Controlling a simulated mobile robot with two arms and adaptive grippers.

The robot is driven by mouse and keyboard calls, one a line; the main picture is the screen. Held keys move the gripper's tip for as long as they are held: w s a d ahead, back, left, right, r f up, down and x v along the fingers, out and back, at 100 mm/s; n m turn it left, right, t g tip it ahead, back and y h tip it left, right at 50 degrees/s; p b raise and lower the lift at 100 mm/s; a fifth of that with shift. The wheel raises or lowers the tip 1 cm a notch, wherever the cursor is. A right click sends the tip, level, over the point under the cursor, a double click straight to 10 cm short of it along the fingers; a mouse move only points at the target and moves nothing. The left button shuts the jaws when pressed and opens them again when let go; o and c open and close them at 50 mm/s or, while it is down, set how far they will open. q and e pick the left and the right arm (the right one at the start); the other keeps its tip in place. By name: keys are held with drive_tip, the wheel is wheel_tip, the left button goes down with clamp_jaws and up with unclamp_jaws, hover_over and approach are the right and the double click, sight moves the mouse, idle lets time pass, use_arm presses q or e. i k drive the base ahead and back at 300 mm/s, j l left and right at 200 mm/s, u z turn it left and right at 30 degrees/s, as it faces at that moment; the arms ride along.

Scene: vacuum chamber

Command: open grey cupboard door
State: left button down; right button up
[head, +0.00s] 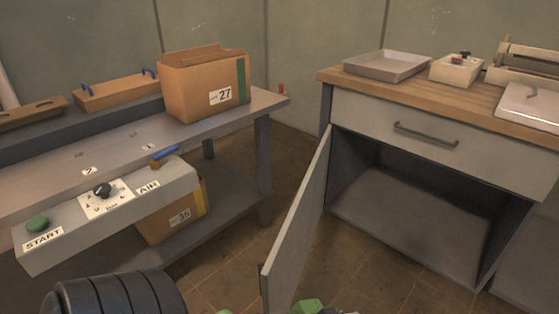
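The grey cupboard (335,165) stands at the right under a wooden top. Its grey door (297,222) is swung well out toward me, hinged at the cupboard's left side. The inside (415,215) shows and looks empty. The door's near lower end runs to the bottom edge of the view. Small green parts (308,306) show at the bottom edge near the door. They may belong to my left gripper, but too little shows to tell its state or whether it touches the door. My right gripper is not in view.
A closed drawer (370,118) with a dark handle is above the opening. A tray (386,66) stands on top. At left, a workbench (215,133) holds a box marked 27 (190,90) and a control panel (130,197). Bare floor lies between bench and door.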

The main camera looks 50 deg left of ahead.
sight(278, 278)
drive_tip(key=k+l+u, duration=0.15)
drive_tip(key=u, duration=0.5)
